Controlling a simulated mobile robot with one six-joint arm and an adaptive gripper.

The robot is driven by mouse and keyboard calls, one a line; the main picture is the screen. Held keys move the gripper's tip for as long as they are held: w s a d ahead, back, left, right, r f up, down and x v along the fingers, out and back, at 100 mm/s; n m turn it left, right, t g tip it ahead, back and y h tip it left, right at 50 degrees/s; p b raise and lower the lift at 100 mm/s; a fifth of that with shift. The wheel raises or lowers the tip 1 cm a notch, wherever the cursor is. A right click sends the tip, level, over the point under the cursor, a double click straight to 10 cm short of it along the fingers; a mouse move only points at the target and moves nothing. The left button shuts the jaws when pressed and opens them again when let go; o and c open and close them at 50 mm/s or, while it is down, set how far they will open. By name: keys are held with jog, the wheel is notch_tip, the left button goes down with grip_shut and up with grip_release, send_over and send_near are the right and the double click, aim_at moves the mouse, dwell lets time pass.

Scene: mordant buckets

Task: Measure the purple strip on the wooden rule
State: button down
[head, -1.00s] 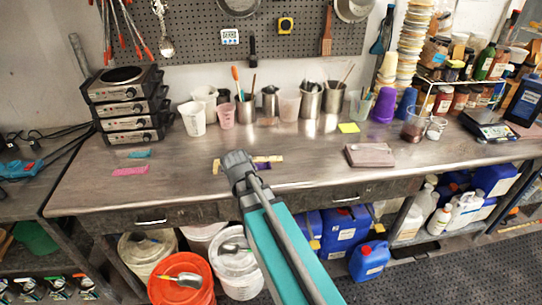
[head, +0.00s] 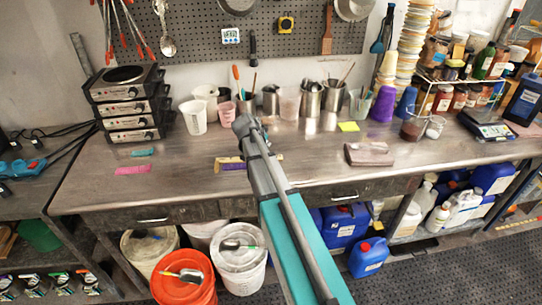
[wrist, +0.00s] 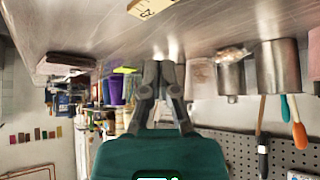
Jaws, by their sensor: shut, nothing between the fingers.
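The pale wooden rule (head: 229,159) lies on the metal bench, partly covered by my arm in the head view. The purple strip (head: 233,166) lies flat along its near edge, and its right part is hidden behind my arm. In the wrist view, part of the rule (wrist: 150,6) shows at the top edge, and the strip cannot be made out. My gripper (wrist: 161,68) is shut and empty above the bench, apart from the rule. In the head view I cannot make out its fingers behind my arm.
A pink strip (head: 133,170) and a teal strip (head: 143,153) lie to the left. A brownish block (head: 369,154) sits to the right. Metal pots (head: 311,101), cups and a purple cup (head: 383,104) line the back. The bench front is mostly clear.

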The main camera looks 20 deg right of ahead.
jog(key=shift+d+f, duration=0.1)
jog(key=shift+f, duration=0.1)
jog(key=b+x, duration=0.8)
jog(key=x, duration=0.1)
jog(key=shift+w+d+f, duration=0.1)
jog(key=shift+f, duration=0.2)
jog(key=shift+s+a+r, duration=0.1)
jog(key=shift+s+a, duration=0.4)
jog(key=shift+a, duration=0.35)
jog(key=shift+s+a, duration=0.5)
jog(key=shift+a, duration=0.3)
jog(key=shift+s+a, duration=0.25)
jog(key=shift+a, duration=0.25)
jog(key=shift+s+a, duration=0.3)
jog(key=shift+a, duration=0.2)
jog(key=shift+w+d, duration=0.1)
